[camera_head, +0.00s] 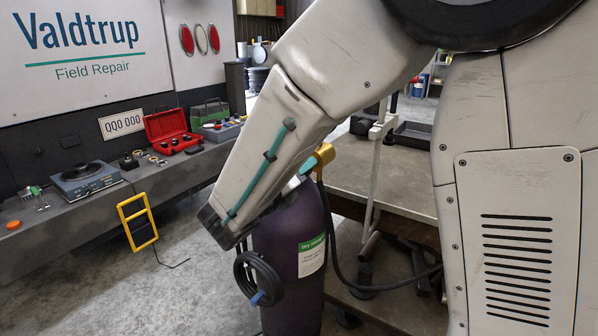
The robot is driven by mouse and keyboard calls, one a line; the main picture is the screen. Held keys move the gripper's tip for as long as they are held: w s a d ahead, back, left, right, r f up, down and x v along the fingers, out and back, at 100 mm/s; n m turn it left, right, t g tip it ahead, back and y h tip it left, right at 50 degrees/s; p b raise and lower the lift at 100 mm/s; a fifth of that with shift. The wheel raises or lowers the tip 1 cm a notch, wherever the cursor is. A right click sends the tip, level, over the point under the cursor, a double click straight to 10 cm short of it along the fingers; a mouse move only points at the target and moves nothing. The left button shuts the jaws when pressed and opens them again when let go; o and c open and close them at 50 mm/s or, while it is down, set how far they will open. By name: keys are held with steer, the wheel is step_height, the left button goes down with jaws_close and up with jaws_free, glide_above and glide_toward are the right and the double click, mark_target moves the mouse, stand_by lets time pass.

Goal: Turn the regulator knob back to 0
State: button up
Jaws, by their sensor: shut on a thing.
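A dark purple gas cylinder (275,262) stands upright in the middle, with a green and white label. At its top a yellow-brass regulator part (321,171) shows beside my arm; I take it to be the knob's area. My gripper (310,165) shows only as a small teal and pale piece at that brass part, mostly hidden behind my own arm link. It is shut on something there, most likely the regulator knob. The knob's markings and pointer cannot be seen.
A coiled black hose (258,279) hangs at the cylinder's left side. A workbench (395,185) stands close on the right. A long grey bench (80,215) with a red toolbox (170,132) and a scale runs along the left. The floor between is mostly clear.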

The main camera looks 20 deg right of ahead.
steer(key=o, duration=1)
steer(key=v, duration=0.7)
steer(key=shift+s+a, duration=0.25)
steer(key=shift+a, duration=0.05)
